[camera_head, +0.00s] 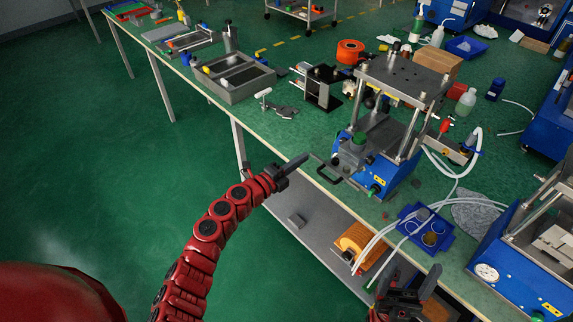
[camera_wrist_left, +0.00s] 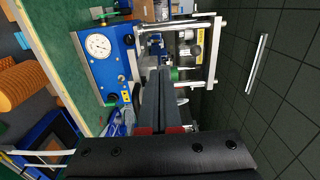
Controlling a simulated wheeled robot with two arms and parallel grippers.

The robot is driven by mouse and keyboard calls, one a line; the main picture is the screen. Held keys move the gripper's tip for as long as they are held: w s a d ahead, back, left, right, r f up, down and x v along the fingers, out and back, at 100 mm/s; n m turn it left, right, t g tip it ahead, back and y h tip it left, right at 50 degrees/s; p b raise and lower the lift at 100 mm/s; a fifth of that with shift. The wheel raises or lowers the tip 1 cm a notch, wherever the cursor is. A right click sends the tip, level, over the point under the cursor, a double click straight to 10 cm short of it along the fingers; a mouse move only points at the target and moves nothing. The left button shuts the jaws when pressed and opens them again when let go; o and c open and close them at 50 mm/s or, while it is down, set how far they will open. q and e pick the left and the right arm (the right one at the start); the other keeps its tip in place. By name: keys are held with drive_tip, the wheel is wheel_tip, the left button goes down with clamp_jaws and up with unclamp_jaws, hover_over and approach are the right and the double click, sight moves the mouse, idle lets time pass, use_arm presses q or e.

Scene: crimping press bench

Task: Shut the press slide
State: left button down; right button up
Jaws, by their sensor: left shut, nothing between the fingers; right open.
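The press (camera_head: 385,135) has a blue base, steel columns and a thick top plate. Its slide (camera_head: 350,155) is a grey block at the front, with a green knob on it and a black bar handle (camera_head: 327,172) that reaches over the bench edge. The slide appears to stand out from the press. My left gripper (camera_head: 302,160) is shut and empty, just left of the handle and apart from it. In the left wrist view its fingers (camera_wrist_left: 161,75) point toward a press frame; the slide's handle is not clear there. My right gripper (camera_head: 408,285) is open and empty at the lower right.
A blue tray (camera_head: 425,232) with small parts and white hoses lies right of the press. A second blue press (camera_head: 525,255) stands at the lower right. A grey tray (camera_head: 234,80) and a black fixture (camera_head: 318,88) sit farther back. Below is a shelf (camera_head: 300,222) with an orange coil.

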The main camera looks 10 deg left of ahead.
sight(318, 149)
use_arm(q)
drive_tip(key=x, duration=0.3)
drive_tip(key=shift+w+d+r+p, duration=0.15)
drive_tip(key=shift+w+p, duration=0.05)
drive_tip(key=shift+p, duration=0.2)
drive_tip(key=shift+w+d+f, duration=0.2)
drive_tip(key=shift+w, duration=0.05)
